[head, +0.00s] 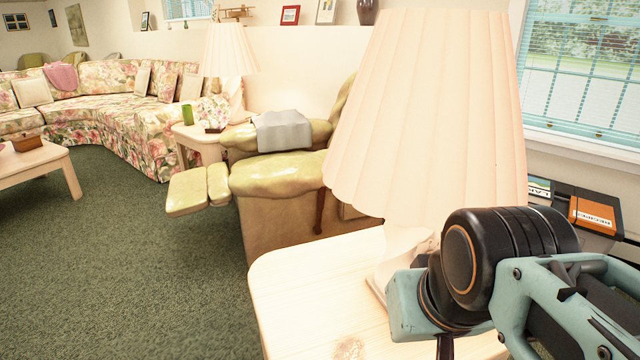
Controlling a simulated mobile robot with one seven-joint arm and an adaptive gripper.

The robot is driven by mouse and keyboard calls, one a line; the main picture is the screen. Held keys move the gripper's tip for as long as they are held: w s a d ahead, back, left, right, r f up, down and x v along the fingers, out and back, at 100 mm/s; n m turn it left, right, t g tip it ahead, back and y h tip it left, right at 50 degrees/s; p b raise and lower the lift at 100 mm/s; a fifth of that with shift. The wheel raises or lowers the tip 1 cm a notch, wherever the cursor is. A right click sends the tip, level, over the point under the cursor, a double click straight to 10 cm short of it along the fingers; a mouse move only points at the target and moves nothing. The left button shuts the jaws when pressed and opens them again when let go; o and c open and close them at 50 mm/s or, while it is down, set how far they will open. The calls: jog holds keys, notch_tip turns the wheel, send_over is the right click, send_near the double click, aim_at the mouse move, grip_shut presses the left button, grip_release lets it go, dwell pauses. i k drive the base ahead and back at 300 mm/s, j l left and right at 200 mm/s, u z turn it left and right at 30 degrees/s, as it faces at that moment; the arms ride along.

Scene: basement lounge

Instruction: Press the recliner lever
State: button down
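The yellow-green recliner (275,178) stands in the middle of the head view, beyond the near side table. Its footrest (190,191) sticks out to the left, raised off the carpet. A dark brown lever (320,212) stands against the recliner's near side, just left of the big lampshade's lower edge. The lampshade hides part of the recliner behind it. My arm's teal and black links fill the lower right, in front of the near lamp. My gripper's fingers do not show, and nothing is seen touching the lever.
A light wooden side table (300,295) with a large pleated lamp (430,120) stands between me and the recliner. A grey cloth (282,130) lies on the recliner's far armrest. A floral sofa (120,115) and coffee table (35,160) are farther left. Green carpet (130,260) is clear at left.

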aim_at(317, 230)
jog(key=l+z, duration=0.1)
jog(key=z, duration=0.35)
jog(key=l+z, duration=0.15)
jog(key=z, duration=0.3)
jog(key=l+z, duration=0.1)
jog(key=z, duration=0.35)
jog(key=i+z, duration=0.1)
jog(key=z, duration=0.35)
jog(key=l+z, duration=0.15)
jog(key=z, duration=0.3)
jog(key=i+j+z, duration=0.1)
jog(key=i+z, duration=0.2)
jog(key=i, duration=0.6)
jog(key=i+u, duration=0.2)
jog(key=i, duration=0.25)
jog(key=i+l+u, duration=0.15)
jog(key=i, duration=0.35)
jog(key=i+l+u, duration=0.15)
jog(key=i+u, duration=0.25)
jog(key=i+l+u, duration=0.25)
jog(key=u, duration=0.15)
jog(key=i+j+u, duration=0.15)
jog(key=u, duration=0.2)
jog(key=i+u, duration=0.45)
jog(key=u, duration=0.25)
jog(key=i+j+u, duration=0.25)
jog(key=i+u, duration=0.85)
jog(key=i, duration=0.3)
jog(key=i+u, duration=0.25)
jog(key=i, duration=0.25)
